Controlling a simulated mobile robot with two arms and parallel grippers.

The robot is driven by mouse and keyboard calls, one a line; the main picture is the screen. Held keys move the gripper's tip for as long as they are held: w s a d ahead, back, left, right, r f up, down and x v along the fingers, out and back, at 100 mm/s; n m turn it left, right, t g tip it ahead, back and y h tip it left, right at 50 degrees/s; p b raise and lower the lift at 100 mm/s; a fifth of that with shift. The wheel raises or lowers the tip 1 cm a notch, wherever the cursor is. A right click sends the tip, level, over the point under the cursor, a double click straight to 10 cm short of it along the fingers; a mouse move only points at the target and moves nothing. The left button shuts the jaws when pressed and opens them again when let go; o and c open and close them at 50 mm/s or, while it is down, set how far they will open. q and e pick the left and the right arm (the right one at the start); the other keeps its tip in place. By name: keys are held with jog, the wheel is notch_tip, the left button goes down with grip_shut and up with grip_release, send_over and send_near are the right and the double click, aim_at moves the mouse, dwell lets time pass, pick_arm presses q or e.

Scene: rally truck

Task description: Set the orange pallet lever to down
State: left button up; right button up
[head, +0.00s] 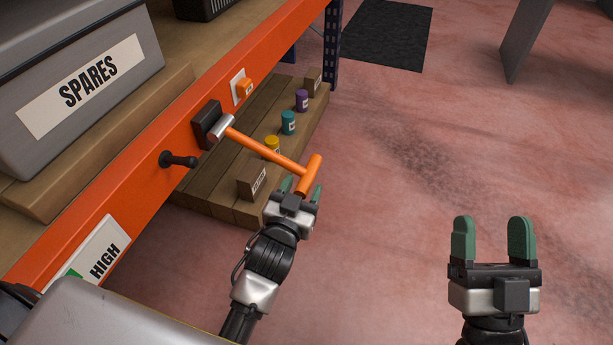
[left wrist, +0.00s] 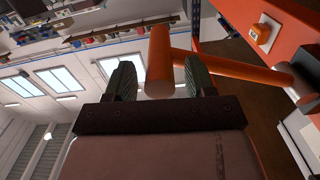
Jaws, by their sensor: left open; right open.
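The orange pallet lever (head: 262,145) sticks out from a black and silver pivot (head: 214,126) on the orange shelf beam. It ends in an orange crossbar handle (head: 310,175). My left gripper (head: 302,190) is open at the handle. In the left wrist view, the handle (left wrist: 160,62) shows between the two green fingertips (left wrist: 161,80), with gaps visible on both sides. Whether a finger touches it I cannot tell. My right gripper (head: 492,240) is open and empty over the bare floor at the right.
The orange beam (head: 130,185) carries a black peg (head: 178,160), an orange button (head: 245,88) and a HIGH label (head: 97,257). A grey SPARES bin (head: 75,80) stands on the shelf. Below the lever, a wooden pallet (head: 215,190) holds small cans and boxes. The floor at right is clear.

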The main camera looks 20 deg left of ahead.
pick_arm(q)
jog(key=shift+w, duration=0.25)
pick_arm(e)
jog(key=shift+w+r, duration=0.1)
jog(key=shift+r, duration=0.1)
pick_arm(q)
jog(key=shift+c, duration=0.3)
grip_shut()
